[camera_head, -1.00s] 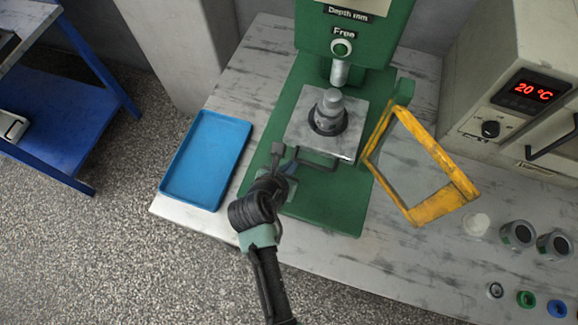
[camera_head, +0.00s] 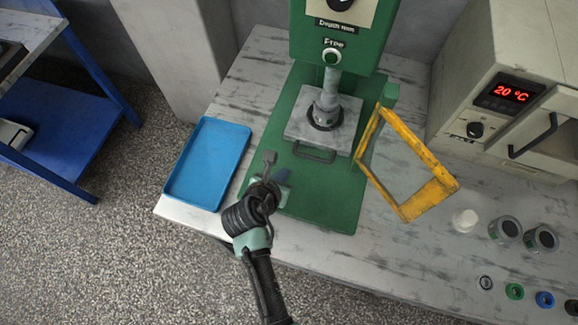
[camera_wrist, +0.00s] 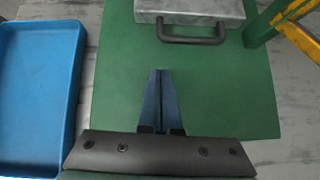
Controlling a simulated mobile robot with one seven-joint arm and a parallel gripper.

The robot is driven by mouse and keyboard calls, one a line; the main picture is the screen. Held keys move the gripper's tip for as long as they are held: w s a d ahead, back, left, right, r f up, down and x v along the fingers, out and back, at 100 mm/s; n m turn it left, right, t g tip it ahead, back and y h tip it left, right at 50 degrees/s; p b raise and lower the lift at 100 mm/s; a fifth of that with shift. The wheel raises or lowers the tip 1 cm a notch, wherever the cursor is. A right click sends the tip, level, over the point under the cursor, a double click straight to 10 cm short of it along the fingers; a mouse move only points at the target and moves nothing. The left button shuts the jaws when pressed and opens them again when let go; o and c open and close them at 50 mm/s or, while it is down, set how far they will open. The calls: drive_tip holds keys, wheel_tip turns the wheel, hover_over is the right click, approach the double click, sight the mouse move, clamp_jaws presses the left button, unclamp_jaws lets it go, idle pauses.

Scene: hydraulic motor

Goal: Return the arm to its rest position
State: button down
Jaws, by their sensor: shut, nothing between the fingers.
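My gripper (camera_head: 283,175) is low over the front part of the press's green base (camera_head: 318,205), its closed fingers partly blending with the dark surface behind. In the wrist view, the two blue fingers (camera_wrist: 158,98) lie together with nothing between them, over the green base. They are apart from the dark handle (camera_wrist: 191,39) of the metal plate, which lies ahead of them. My arm reaches in from the bottom of the head view.
The green press (camera_head: 345,45) holds a grey metal part (camera_head: 326,106) on its plate. A blue tray (camera_head: 208,163) lies to the left, a yellow-framed guard (camera_head: 437,193) stands open to the right. An oven (camera_head: 475,85) reading 20 °C and several small parts are farther right.

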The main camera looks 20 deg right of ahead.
drive_tip(key=v, duration=0.9)
drive_tip(key=w+a+r+m+t+y, duration=0.1)
drive_tip(key=w+r+m+t+y, duration=0.15)
drive_tip(key=w+r+m, duration=0.5)
drive_tip(key=w+a+r+m+t+y, duration=0.15)
drive_tip(key=r+m+t, duration=0.25)
drive_tip(key=r+m, duration=0.8)
drive_tip(key=w+a+r+m+t+y, duration=0.1)
drive_tip(key=w+r+m+t, duration=0.35)
drive_tip(key=r, duration=1.05)
drive_tip(key=s+r+m+t, duration=0.1)
drive_tip(key=s+r+t, duration=0.2)
drive_tip(key=r, duration=0.7)
drive_tip(key=s+r+m+t, duration=0.2)
drive_tip(key=s+r, duration=0.3)
drive_tip(key=r, duration=0.5)
drive_tip(key=s+r+m+t, duration=0.1)
drive_tip(key=s+r+t, duration=0.3)
drive_tip(key=r, duration=0.6)
drive_tip(key=shift+s+a, duration=0.25)
drive_tip(key=shift+s, duration=0.2)
